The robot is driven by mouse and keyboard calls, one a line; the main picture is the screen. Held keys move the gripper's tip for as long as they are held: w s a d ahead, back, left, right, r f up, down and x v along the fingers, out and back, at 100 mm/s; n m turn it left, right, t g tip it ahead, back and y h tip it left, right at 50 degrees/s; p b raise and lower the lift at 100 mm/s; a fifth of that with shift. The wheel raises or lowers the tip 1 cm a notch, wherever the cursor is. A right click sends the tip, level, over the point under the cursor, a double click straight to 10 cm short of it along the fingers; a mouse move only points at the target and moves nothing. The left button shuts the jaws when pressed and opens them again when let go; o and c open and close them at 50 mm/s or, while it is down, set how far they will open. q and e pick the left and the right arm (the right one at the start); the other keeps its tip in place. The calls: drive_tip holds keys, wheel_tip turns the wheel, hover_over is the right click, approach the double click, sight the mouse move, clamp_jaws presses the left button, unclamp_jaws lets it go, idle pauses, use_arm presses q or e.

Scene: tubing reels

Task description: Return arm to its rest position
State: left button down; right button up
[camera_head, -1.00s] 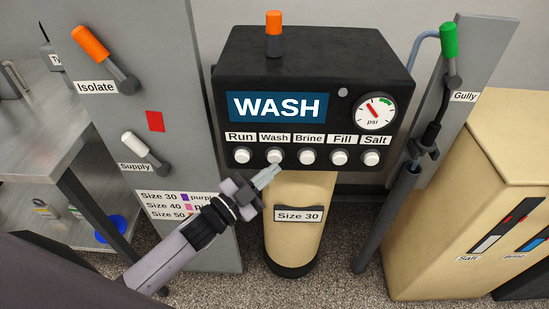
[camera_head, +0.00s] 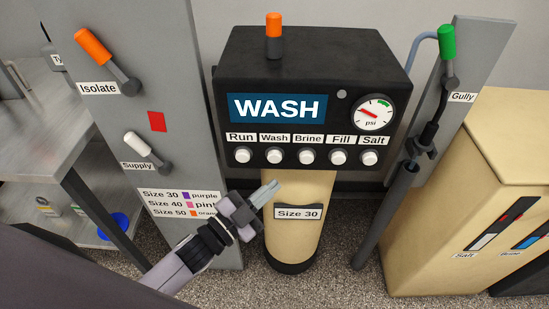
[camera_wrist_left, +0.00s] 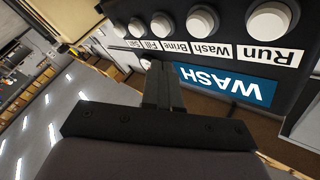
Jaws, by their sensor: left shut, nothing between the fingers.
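My left gripper (camera_head: 271,189) is shut and empty in the head view, in front of the tan cylinder (camera_head: 296,245) labelled Size 30 and below the row of buttons. Its arm comes in from the lower left. The closed fingers also show in the left wrist view (camera_wrist_left: 162,85), pointing toward the black control box. The control box (camera_head: 310,60) shows WASH on its blue screen (camera_head: 277,107). Its white buttons (camera_head: 307,157) are labelled Run, Wash, Brine, Fill and Salt. The fingers appear apart from the buttons. My right gripper is not in view.
A grey panel at left bears the orange Isolate lever (camera_head: 95,47) and white Supply lever (camera_head: 138,144). The green Gully lever (camera_head: 447,42) is at right, above a grey post. A beige cabinet (camera_head: 500,150) stands at far right. A metal table (camera_head: 45,130) is at far left.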

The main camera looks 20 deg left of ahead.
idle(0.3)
use_arm(q)
drive_tip(key=s+a+f+n+g+y, duration=0.3)
drive_tip(key=s+f+n, duration=0.2)
drive_tip(key=s+f, duration=0.2)
drive_tip(key=s+a+f+n+g+y, duration=0.3)
drive_tip(key=s+f+n+y, duration=0.1)
drive_tip(key=s+f, duration=0.3)
drive_tip(key=shift+s+f+n+g, duration=0.25)
drive_tip(key=shift+s+n+g, duration=0.15)
drive_tip(key=shift+s+n, duration=0.45)
